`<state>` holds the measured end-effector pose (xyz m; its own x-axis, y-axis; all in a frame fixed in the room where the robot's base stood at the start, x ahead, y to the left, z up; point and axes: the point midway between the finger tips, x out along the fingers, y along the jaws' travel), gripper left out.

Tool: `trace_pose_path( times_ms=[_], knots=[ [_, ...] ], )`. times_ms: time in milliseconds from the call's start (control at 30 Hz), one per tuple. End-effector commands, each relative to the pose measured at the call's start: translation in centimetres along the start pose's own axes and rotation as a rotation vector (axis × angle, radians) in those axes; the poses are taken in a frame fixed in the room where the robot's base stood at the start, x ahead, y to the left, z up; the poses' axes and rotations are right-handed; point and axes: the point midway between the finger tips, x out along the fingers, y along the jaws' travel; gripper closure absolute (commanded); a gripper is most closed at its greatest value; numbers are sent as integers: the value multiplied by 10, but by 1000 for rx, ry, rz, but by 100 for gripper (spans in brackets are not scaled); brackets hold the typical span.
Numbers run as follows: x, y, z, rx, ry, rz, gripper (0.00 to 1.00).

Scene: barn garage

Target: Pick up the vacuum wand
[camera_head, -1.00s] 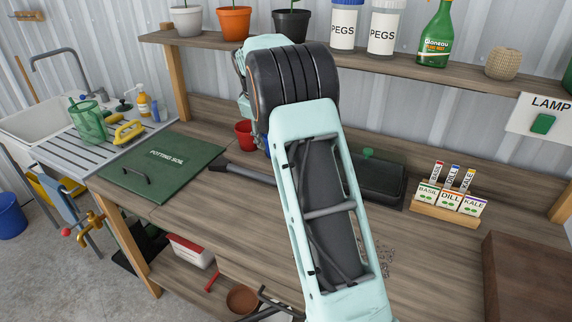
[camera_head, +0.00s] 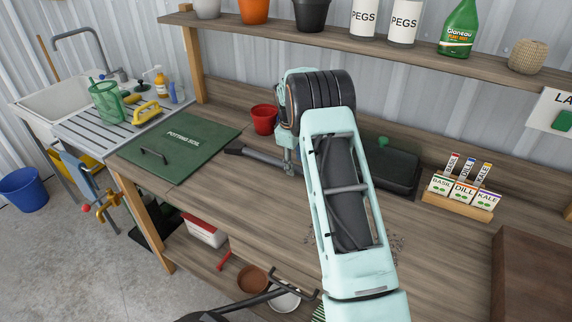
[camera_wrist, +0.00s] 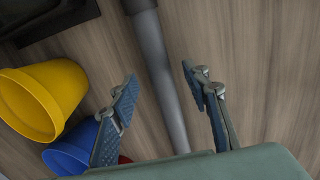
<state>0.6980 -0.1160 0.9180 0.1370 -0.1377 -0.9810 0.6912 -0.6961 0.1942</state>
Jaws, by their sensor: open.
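The vacuum wand (camera_head: 262,156) is a dark grey tube lying on the wooden bench, with a wider flat nozzle at its left end. In the head view its right part is hidden behind my arm. In the wrist view the wand (camera_wrist: 160,70) runs lengthwise between my fingers. My gripper (camera_wrist: 158,80) is open, with one finger on each side of the tube. I see a gap on both sides, so nothing is gripped. In the head view part of my gripper (camera_head: 289,163) shows beside the wand, the rest behind my arm.
A yellow pot (camera_wrist: 45,98) and a blue pot (camera_wrist: 75,150) are left of my fingers in the wrist view. A red pot (camera_head: 264,119) stands behind the wand. A black tray (camera_head: 392,171) lies to the right. The green potting soil lid (camera_head: 180,150) is left.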

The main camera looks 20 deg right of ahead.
Motion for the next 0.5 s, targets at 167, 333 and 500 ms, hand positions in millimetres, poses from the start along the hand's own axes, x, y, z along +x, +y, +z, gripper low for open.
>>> trace_pose_path(
  times_ms=[167,333,500],
  knots=[
    [19,0,0,0,-1,0,57],
    [22,1,0,0,1,2,57],
    [22,0,0,0,0,2,65]
  ],
)
